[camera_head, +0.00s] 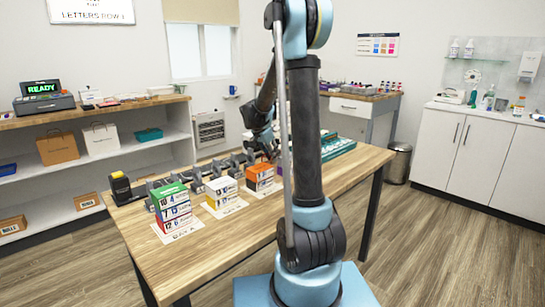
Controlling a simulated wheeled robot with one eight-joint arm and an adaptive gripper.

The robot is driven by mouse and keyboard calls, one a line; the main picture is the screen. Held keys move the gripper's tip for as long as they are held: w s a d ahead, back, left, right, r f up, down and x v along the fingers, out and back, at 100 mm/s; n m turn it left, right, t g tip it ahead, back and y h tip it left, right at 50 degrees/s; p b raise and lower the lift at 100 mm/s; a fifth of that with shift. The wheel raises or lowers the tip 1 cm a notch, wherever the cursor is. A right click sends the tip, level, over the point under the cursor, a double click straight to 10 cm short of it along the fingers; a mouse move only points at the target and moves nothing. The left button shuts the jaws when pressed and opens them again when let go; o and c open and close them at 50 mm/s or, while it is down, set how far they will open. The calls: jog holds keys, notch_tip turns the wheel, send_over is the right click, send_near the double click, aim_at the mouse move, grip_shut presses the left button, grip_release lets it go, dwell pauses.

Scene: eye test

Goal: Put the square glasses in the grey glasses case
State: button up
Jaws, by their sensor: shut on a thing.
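My gripper (268,152) is low over the back of the wooden table, partly behind my own arm and just above an orange-topped stack of boxes. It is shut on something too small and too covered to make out. I cannot pick out the square glasses in this view. Several dark grey items (196,181) stand in a row along the table behind the box stacks. I cannot tell whether one of them is the grey glasses case.
A yellow-black device (121,187) stands at the left end. A green tray (338,147) lies at right. The table's front is bare.

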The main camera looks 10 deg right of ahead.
jog(key=shift+f, duration=0.15)
jog(key=o, duration=0.9)
